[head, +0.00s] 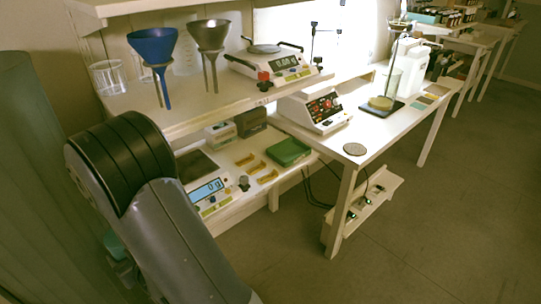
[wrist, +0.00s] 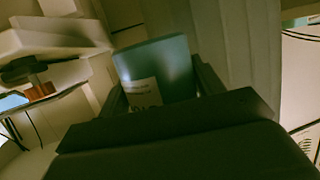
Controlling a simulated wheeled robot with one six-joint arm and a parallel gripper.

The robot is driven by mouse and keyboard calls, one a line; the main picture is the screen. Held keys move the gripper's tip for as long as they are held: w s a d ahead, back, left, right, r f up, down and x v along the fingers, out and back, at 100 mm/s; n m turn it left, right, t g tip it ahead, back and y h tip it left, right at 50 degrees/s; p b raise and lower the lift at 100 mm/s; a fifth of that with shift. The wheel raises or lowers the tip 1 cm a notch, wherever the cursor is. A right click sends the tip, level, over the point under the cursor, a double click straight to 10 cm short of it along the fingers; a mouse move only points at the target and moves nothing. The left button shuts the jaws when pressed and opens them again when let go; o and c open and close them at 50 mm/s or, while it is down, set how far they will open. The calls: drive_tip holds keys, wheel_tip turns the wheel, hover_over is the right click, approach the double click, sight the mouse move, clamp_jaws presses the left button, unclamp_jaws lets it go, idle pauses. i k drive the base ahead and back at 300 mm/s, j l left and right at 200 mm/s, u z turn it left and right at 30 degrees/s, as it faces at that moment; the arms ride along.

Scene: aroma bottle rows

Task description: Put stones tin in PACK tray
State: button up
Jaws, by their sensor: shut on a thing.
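My gripper (wrist: 160,82) is shut on a teal tin with a pale label, taken as the stones tin (wrist: 172,62). The tin sits between the two dark fingers in the wrist view, and its label is too blurred to read fully. In the head view a bit of teal, likely the same tin (head: 114,244), shows at the lower left, partly hidden by my arm. A green tray (head: 288,152) lies on the lower bench at centre, apart from the tin. No PACK lettering on it is readable.
On the lower bench are a scale (head: 210,183) reading 0 g and yellow small trays (head: 256,168). A shelf above holds a blue funnel (head: 155,48), a grey funnel (head: 209,38) and another scale (head: 274,62). A white bench (head: 400,125) stands right; the floor is clear.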

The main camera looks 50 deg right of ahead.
sight(289, 153)
drive_tip(key=j+z, duration=0.1)
drive_tip(key=z, duration=0.9)
drive_tip(key=i+l+z, duration=0.15)
drive_tip(key=i, duration=0.8)
